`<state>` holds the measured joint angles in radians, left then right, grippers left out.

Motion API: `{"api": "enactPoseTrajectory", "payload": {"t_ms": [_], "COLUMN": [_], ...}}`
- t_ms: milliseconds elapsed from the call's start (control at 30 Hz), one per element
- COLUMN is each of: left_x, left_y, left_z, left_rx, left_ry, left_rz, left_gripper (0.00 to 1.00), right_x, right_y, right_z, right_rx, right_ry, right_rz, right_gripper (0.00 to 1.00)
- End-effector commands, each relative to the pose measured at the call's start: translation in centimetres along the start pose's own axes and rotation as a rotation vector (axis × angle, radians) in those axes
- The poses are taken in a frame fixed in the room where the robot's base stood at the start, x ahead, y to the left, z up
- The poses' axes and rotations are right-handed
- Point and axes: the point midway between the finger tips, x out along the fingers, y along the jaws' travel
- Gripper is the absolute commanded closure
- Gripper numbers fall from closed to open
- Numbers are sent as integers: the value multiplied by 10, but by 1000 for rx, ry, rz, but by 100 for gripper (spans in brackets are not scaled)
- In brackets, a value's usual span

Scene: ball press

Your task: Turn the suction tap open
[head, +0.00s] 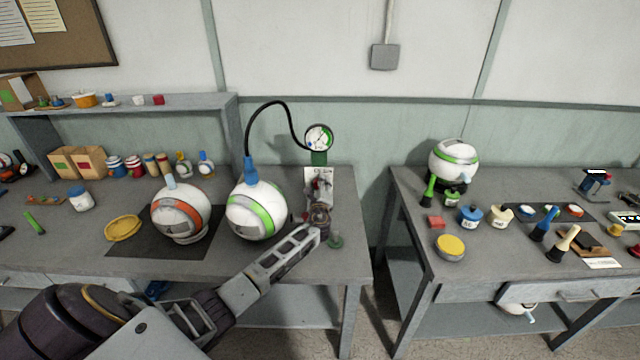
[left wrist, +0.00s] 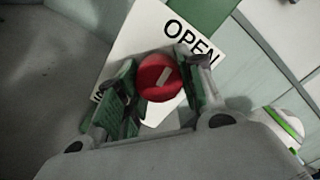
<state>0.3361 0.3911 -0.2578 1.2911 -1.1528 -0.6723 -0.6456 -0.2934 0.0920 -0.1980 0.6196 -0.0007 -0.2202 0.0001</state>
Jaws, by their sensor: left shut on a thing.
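The suction tap is a round red knob (left wrist: 158,78) with a short white bar, on a white sign plate (left wrist: 150,32). The plate's word OPEN shows upper right; another word at lower left is mostly covered. The white bar slants from lower left to upper right in the left wrist view. My left gripper (left wrist: 160,92) has green-padded fingers on both sides of the knob and is shut on it. In the head view the plate (head: 310,176) stands behind my left gripper (head: 319,192), and the knob is largely hidden. My right gripper is out of view.
A white ball with a green band (head: 256,212) stands left of my gripper, joined by a black hose (head: 270,104) to a pressure gauge (head: 319,137). An orange-banded ball (head: 181,213) sits further left. A gap separates this bench from the right bench (head: 412,260).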

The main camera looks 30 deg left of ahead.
Motion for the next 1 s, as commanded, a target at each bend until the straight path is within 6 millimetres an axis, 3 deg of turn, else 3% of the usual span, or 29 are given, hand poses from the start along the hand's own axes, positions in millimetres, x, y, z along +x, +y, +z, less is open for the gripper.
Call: {"api": "enactPoseTrajectory", "payload": {"t_ms": [300, 733, 767, 900, 1000], "left_x": [-1, -1, -1, -1, 0], "left_y": [1, 2, 2, 2, 1], "left_z": [-2, -2, -2, -2, -1], "left_rx": [110, 121, 121, 120, 119], "left_ry": [3, 3, 3, 2, 2], "left_rz": [1, 1, 1, 1, 0], "left_gripper": [87, 87, 59, 41, 41], "right_x": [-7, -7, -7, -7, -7], "right_y": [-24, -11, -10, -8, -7], "right_z": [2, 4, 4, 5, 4], "right_rx": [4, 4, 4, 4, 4], "right_ry": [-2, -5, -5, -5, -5], "right_rz": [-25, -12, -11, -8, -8], "right_gripper": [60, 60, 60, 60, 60]}}
